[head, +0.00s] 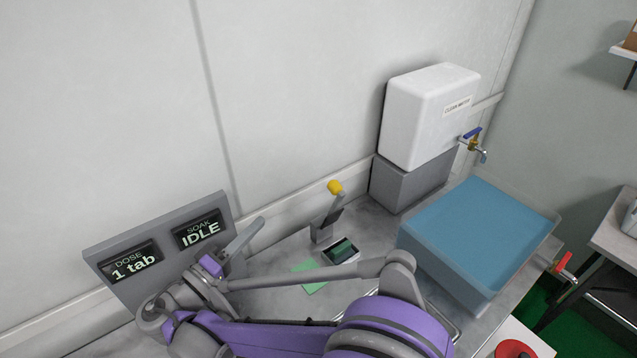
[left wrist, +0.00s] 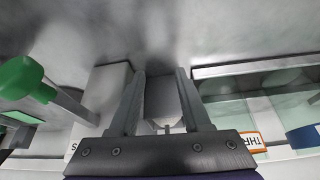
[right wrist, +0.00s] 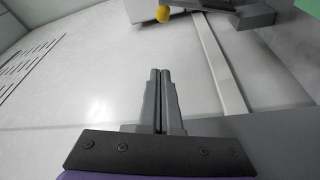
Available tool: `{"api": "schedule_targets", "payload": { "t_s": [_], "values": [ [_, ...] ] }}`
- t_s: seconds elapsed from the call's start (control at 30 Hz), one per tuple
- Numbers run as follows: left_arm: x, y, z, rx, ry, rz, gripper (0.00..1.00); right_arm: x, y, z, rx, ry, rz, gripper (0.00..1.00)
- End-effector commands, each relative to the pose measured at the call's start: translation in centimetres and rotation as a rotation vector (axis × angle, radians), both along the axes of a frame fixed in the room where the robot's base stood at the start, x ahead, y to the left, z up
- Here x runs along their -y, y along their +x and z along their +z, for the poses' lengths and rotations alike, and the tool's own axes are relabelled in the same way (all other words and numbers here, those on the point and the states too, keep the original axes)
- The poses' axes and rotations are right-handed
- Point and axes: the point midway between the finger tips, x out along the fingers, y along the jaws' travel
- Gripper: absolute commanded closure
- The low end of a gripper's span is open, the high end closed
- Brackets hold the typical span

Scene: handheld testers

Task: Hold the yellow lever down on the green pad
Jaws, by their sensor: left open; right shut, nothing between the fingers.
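The yellow lever has a round yellow knob (head: 335,186) on a grey shaft and stands tilted up from its base on the counter. The knob also shows at the top of the right wrist view (right wrist: 162,13), beyond the fingertips and apart from them. A flat light-green patch (head: 309,266) lies on the counter below the lever, partly hidden by my right arm. My right gripper (head: 257,225) is shut and empty, left of the lever and in front of the display panel; its fingertips also show in the right wrist view (right wrist: 160,72). My left gripper (left wrist: 160,74) is open, outside the head view.
A dark-framed box with a green inside (head: 343,251) sits beside the lever base. A display panel (head: 160,250) reads "1 tab" and "IDLE". A blue basin (head: 480,235) and white water tank (head: 425,110) stand right. The left wrist view shows a green-capped lever (left wrist: 20,78).

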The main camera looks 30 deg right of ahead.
Motion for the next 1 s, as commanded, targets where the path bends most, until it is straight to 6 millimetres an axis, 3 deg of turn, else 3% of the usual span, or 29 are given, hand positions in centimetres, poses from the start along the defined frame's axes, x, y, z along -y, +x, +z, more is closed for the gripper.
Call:
{"api": "schedule_targets", "payload": {
  "t_s": [0.47, 0.67, 1.0],
  "values": [
    [0.0, 0.0, 0.0, 0.000, 0.000, 0.000, 0.53, -0.1, 0.1, 0.2, 0.011, -0.004, 0.005, 1.00],
    [0.0, 0.0, 0.0, 0.000, 0.000, 0.000, 0.53, 2.6, 1.1, 0.5, 0.009, -0.004, 0.001, 1.00],
    [0.0, 0.0, 0.0, 0.000, 0.000, 0.000, 0.53, 9.5, 4.0, 1.3, 0.009, -0.004, 0.000, 1.00]
  ]
}}
